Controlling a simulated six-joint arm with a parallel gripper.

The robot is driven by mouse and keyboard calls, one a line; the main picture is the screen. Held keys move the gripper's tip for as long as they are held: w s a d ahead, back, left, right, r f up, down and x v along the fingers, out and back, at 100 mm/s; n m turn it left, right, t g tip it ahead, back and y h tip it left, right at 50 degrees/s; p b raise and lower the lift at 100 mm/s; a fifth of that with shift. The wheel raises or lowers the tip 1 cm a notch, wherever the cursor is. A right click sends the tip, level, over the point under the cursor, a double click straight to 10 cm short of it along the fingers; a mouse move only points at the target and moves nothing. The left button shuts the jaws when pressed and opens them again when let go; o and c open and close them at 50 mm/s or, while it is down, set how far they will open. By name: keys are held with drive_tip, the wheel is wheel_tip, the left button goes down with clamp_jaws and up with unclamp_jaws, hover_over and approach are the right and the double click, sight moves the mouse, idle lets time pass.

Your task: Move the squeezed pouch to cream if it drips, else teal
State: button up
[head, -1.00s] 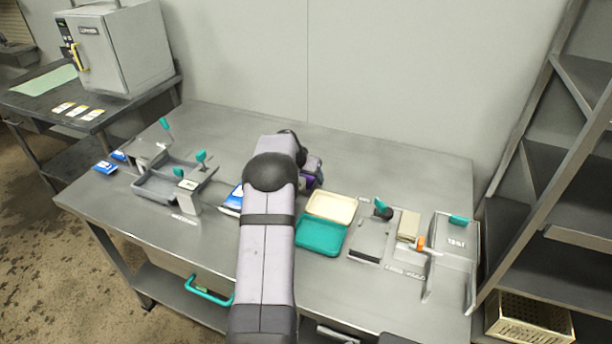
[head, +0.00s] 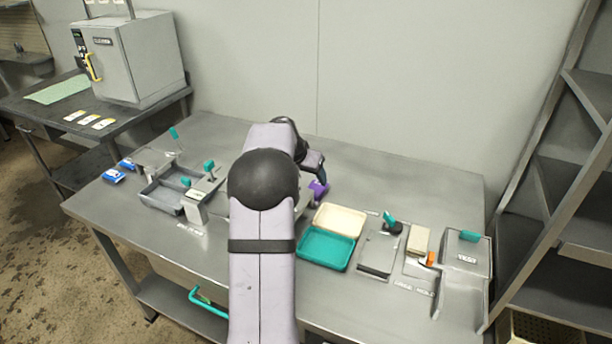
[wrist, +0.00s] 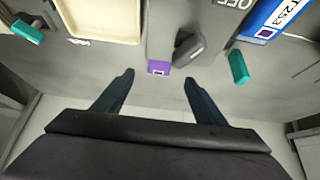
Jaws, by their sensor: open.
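A blue and white pouch (wrist: 272,20), with part of a code showing, lies at the top right of the wrist view; my arm hides that spot in the head view. The cream tray (head: 340,219) sits right of my arm, and part of it shows in the wrist view (wrist: 100,22). The teal tray (head: 326,250) lies directly in front of it. My gripper (wrist: 160,92) is open, with nothing between its fingertips. A small purple block (wrist: 159,67) is just beyond the fingertips, beside a dark knob (wrist: 189,46). I cannot see any drip.
Two blue pouches (head: 114,176) lie at the table's left end, beside a grey station with teal handles (head: 162,196). More fixtures with a teal lever (head: 389,218) stand right of the trays. The back of the table is clear.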

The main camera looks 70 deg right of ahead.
sight(314, 188)
drive_tip(key=shift+o, duration=0.5)
drive_tip(key=shift+a+r, duration=0.4)
drive_tip(key=shift+r, duration=0.2)
drive_tip(key=shift+d, duration=0.1)
drive_tip(key=shift+d+f+y+p, duration=1.1)
drive_tip(key=shift+d+f+p, duration=0.55)
drive_tip(key=shift+p, duration=1.2)
drive_tip(key=shift+p+x, duration=1.5)
drive_tip(key=shift+x, duration=2.05)
drive_tip(key=shift+a, duration=0.1)
drive_tip(key=c, duration=1.3)
